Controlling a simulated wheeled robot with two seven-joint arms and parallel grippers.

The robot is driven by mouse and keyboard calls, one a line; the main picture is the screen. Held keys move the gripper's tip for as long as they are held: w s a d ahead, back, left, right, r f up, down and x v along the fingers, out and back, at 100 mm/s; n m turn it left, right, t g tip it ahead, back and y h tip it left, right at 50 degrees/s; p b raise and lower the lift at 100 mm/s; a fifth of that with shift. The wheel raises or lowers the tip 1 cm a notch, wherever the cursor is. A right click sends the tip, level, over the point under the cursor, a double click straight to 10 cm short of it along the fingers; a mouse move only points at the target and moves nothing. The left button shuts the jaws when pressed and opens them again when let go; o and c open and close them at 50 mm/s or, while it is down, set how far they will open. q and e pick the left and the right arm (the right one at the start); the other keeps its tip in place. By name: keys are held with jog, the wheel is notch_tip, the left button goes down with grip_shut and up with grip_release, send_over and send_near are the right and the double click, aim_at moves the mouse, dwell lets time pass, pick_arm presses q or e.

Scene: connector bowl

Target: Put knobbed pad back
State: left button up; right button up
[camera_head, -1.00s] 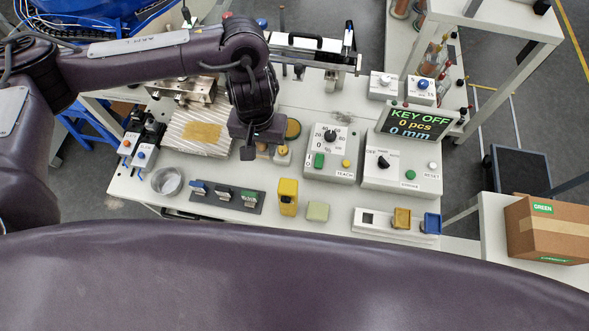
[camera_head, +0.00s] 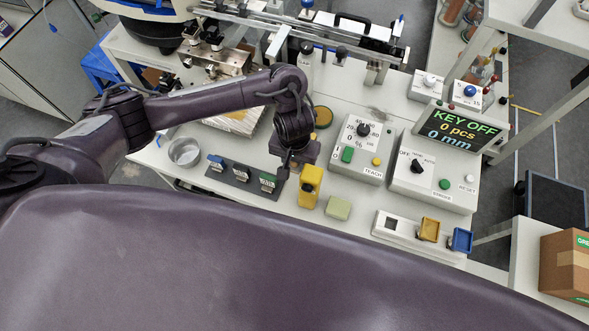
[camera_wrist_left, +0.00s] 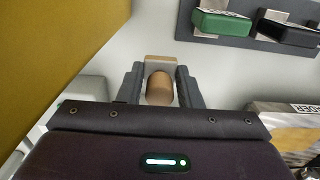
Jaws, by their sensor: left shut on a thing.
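My left gripper (camera_head: 289,168) points down over the table, just left of the yellow block (camera_head: 310,187). In the left wrist view its two fingers (camera_wrist_left: 160,90) are shut on the brown, rounded knob of the knobbed pad (camera_wrist_left: 159,88). A light tan edge (camera_wrist_left: 160,58) shows beyond the knob. The rest of the pad is hidden by the gripper, and the pad cannot be made out in the head view. I cannot tell whether it touches the table. My right gripper is not in view.
A dark rack (camera_head: 238,184) with several connectors lies close left of the gripper, beside a round metal bowl (camera_head: 184,152). A pale green block (camera_head: 338,208), a white tray (camera_head: 408,237) and control boxes (camera_head: 360,150) stand to the right. The yellow block is very near.

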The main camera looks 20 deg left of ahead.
aim_at(295, 168)
pick_arm(q)
notch_tip(295, 168, down, 4)
jog(key=shift+b, duration=1.1)
jog(key=shift+r, duration=0.15)
jog(key=o, duration=0.9)
jog(key=shift+r+p, duration=0.25)
jog(key=shift+p, duration=0.05)
notch_tip(295, 168, up, 11)
jog(key=p, duration=0.6)
jog(key=shift+f, duration=0.1)
jog(key=shift+r, duration=0.35)
